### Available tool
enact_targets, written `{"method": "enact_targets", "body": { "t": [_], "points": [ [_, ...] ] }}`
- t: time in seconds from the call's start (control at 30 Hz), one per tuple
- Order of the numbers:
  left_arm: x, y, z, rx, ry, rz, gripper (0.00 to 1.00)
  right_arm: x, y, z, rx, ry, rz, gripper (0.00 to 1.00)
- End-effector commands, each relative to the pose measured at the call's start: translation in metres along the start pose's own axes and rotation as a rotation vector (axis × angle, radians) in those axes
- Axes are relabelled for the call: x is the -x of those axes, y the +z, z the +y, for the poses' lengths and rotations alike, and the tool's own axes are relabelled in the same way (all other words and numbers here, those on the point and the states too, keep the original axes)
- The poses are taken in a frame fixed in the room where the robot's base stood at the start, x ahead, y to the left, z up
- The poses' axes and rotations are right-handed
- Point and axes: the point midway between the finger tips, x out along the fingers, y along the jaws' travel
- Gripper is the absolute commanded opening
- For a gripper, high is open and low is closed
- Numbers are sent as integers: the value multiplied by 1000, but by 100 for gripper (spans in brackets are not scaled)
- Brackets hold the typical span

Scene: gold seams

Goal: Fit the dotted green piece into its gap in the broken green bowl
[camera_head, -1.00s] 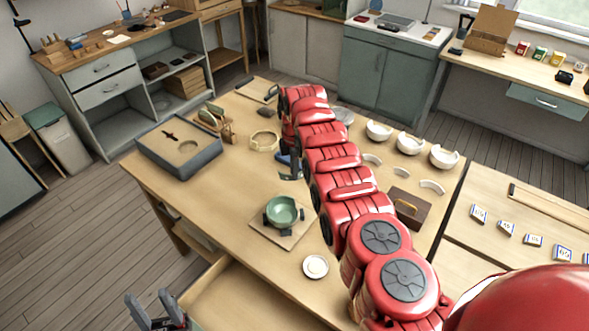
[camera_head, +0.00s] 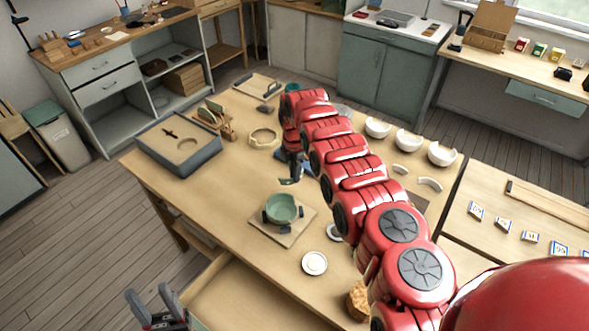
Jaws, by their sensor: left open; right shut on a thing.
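The broken green bowl (camera_head: 282,206) sits upright among dark supports on a square board (camera_head: 268,230) near the table's front. My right arm reaches across the table from the lower right. Its gripper (camera_head: 294,168), dark and small in view, points down just behind the bowl, shut on a small dark greenish piece (camera_head: 288,181). The piece is above and behind the bowl's rim, apart from it. Its dots are too small to see, and the bowl's gap is not clear from here. My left gripper (camera_head: 154,304) is open and empty at the lower left, off the table's front edge.
A grey tray (camera_head: 205,160) stands at the table's left, with a cream ring (camera_head: 264,138) right of it. Several broken white bowls (camera_head: 408,139) and white shards (camera_head: 430,184) lie at right. A white dish (camera_head: 314,263) and a brown lump (camera_head: 357,300) are near the front.

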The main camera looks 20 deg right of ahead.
Motion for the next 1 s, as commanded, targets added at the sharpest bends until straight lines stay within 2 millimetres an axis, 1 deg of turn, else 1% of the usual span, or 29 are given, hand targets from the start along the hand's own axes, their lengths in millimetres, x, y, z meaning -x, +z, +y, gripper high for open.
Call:
{"method": "enact_targets", "body": {
  "t": [0.03, 0.17, 0.3, 0.4, 0.5, 0.6, 0.77, 1.0],
  "points": [
    [-5, -1, 0, 0, 0, 0, 50, -1, 1, -4, 52, -4, 1, 0],
    [-14, -2, -1, 0, 0, 0, 50, -14, -2, -13, 259, -5, 5, 0],
    [-24, -4, -1, 0, 0, 0, 50, -30, -7, -28, 522, -6, 8, 0],
    [-29, -5, -1, 0, 0, 0, 50, -40, -12, -39, 681, -9, 12, 0],
    [-31, -5, -2, 0, 0, 0, 50, -46, -14, -43, 775, -5, 10, 0],
    [-30, -5, -2, 0, 0, 0, 50, -50, -15, -46, 812, -4, 10, 0],
    [-25, -4, -1, 0, 0, 0, 50, -57, -16, -46, 817, -4, 10, 0],
    [-14, -2, -1, 0, 0, 0, 50, -72, -16, -46, 815, -5, 11, 0]
  ]
}}
